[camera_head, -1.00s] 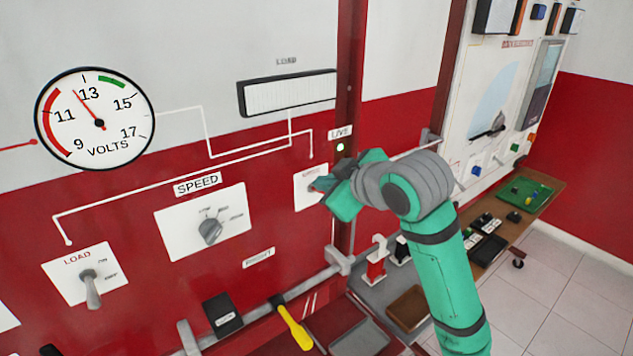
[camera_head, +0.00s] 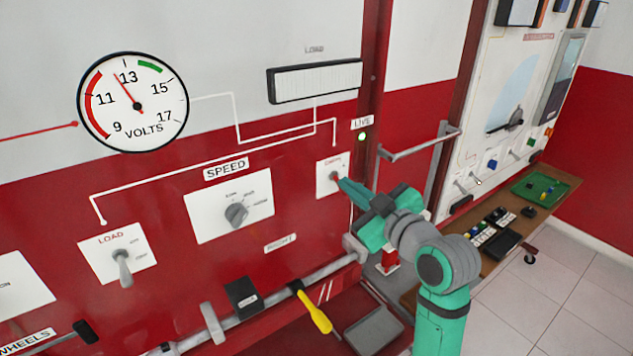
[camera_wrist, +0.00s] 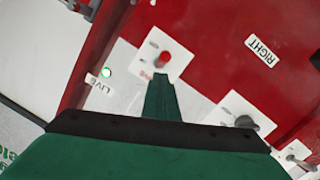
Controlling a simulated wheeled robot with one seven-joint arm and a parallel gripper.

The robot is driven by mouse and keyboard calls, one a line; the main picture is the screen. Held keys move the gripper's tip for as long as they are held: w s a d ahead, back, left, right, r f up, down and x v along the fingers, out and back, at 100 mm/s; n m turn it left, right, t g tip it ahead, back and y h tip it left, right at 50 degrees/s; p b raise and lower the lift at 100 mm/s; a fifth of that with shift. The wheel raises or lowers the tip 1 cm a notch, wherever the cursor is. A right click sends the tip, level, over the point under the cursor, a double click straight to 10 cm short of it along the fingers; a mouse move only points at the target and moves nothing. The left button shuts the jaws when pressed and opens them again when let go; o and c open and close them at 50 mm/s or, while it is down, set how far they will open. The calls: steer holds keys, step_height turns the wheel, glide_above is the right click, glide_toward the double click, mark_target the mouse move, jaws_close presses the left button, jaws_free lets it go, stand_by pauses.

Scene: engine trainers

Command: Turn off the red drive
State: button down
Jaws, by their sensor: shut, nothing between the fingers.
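A small red switch knob (camera_head: 334,176) sits on a white plate (camera_head: 329,188) on the red panel, under the LIVE label. The small print on the plate is too blurred to read. My gripper (camera_head: 344,183) is shut and empty, with its green fingers pointing at the knob from the right. In the wrist view the red knob (camera_wrist: 163,58) stands just beyond the shut fingertips (camera_wrist: 160,80). I cannot tell whether they touch it. The LIVE lamp (camera_head: 362,137) glows green and also shows in the wrist view (camera_wrist: 106,72).
The SPEED dial (camera_head: 236,214) and LOAD lever (camera_head: 123,268) are on plates to the left. The volts gauge (camera_head: 132,102) reads about 12.5. Below runs a grey rail (camera_head: 280,294) with a yellow-handled tool (camera_head: 316,312). A metal handle (camera_head: 420,146) juts out right of the panel.

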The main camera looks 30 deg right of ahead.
steer(key=s+a, duration=0.2)
steer(key=s, duration=0.9)
steer(key=shift+s+r, duration=0.4)
steer(key=shift+r, duration=0.05)
stand_by(0.4)
